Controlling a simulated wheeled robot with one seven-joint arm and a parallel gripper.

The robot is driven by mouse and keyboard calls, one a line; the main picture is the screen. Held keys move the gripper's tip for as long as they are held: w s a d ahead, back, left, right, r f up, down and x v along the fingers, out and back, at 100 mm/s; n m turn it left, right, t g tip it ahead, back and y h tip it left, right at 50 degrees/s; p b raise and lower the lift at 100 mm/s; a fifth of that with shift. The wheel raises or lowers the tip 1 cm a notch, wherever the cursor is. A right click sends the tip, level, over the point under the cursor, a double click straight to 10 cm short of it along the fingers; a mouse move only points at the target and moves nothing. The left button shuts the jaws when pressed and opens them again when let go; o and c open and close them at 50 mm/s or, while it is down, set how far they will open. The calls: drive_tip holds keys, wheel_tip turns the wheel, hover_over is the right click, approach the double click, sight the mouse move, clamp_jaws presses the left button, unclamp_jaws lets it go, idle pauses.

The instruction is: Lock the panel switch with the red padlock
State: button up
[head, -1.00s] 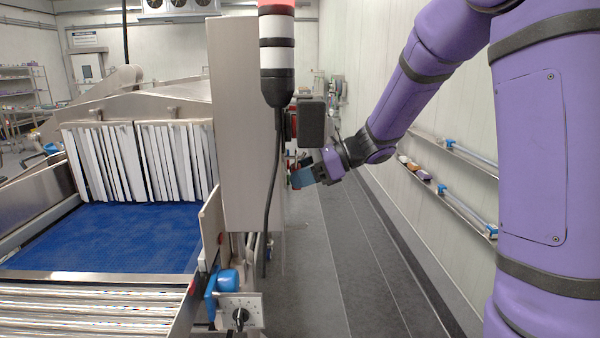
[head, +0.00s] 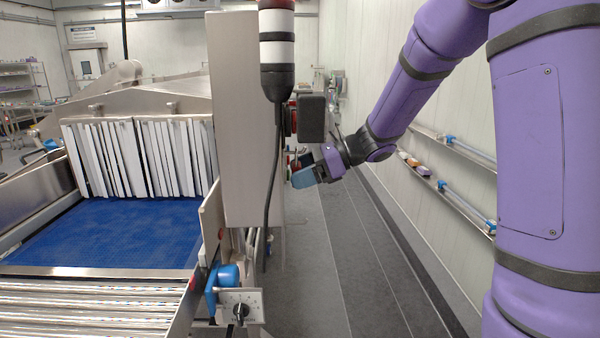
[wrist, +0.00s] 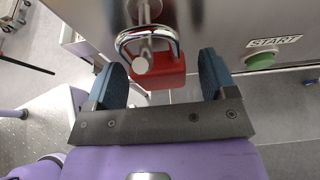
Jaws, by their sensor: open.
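The red padlock (wrist: 165,72) hangs with its bright shackle around a round-ended metal peg (wrist: 141,64) on the steel cabinet face in the wrist view. My gripper (wrist: 161,72) is open, with one blue finger on each side of the padlock body and gaps visible on both sides. In the head view my gripper (head: 302,172) is beside the right side of the tall steel cabinet (head: 233,120). A black box with a red part (head: 311,117), possibly the panel switch, sticks out above it. I cannot tell whether the shackle is closed.
A green button (wrist: 260,61) labelled START is right of the padlock in the wrist view. A signal column (head: 276,50) and hanging black cable stand before the cabinet. The aisle floor (head: 350,260) is clear. Shelves (head: 440,165) line the right wall.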

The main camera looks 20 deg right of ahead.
drive_tip(key=v, duration=1)
drive_tip(key=shift+d, duration=0.3)
